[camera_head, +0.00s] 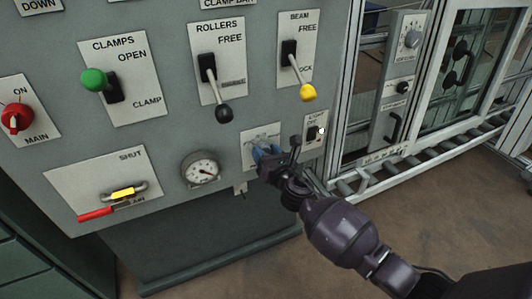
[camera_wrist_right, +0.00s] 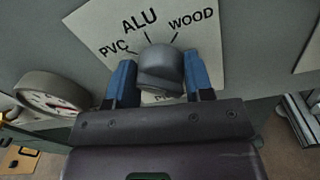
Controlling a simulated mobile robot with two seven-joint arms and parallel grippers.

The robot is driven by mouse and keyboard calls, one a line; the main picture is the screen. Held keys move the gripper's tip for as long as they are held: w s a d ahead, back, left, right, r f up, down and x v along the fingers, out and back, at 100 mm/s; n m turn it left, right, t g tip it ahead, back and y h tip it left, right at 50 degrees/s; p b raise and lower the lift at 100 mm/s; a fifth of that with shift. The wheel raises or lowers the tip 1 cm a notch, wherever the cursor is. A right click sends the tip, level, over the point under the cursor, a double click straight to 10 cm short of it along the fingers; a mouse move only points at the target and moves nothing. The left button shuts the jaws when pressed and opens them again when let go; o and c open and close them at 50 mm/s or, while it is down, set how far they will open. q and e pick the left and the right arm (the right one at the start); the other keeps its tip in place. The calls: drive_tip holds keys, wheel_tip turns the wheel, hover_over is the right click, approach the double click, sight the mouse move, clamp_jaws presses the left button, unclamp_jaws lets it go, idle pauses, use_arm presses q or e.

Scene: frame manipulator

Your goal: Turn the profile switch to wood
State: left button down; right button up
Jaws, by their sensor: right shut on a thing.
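The profile switch is a dark grey knob (camera_wrist_right: 160,68) on a pale plate marked PVC, ALU and WOOD, left to right, in the right wrist view. My right gripper (camera_wrist_right: 160,85) has its blue fingers on either side of the knob and is shut on it. Which mark the knob points at is hard to tell. In the head view the right gripper (camera_head: 267,153) reaches the plate (camera_head: 250,136) at the lower right of the grey panel and hides most of the knob. My left gripper is not in view.
A round gauge (camera_head: 201,169) is just left of the plate. A small light switch plate (camera_head: 314,127) is close on its right. Levers with black (camera_head: 224,113) and yellow (camera_head: 307,92) knobs stick out above. A roller conveyor (camera_head: 430,150) stands to the right.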

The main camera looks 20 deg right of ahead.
drive_tip(key=shift+f+m, duration=0.1)
drive_tip(key=shift+m, duration=0.4)
drive_tip(key=m, duration=0.2)
drive_tip(key=shift+m, duration=0.4)
drive_tip(key=m, duration=0.5)
drive_tip(key=shift+f+m+b, duration=0.1)
drive_tip(key=shift+m+b, duration=0.2)
drive_tip(key=shift+b, duration=0.05)
drive_tip(key=m, duration=0.6)
drive_tip(key=shift+t+p, duration=0.3)
drive_tip(key=shift+f+m+h, duration=0.1)
drive_tip(key=shift+m+h, duration=0.2)
drive_tip(key=shift+m, duration=1.3)
drive_tip(key=o, duration=0.9)
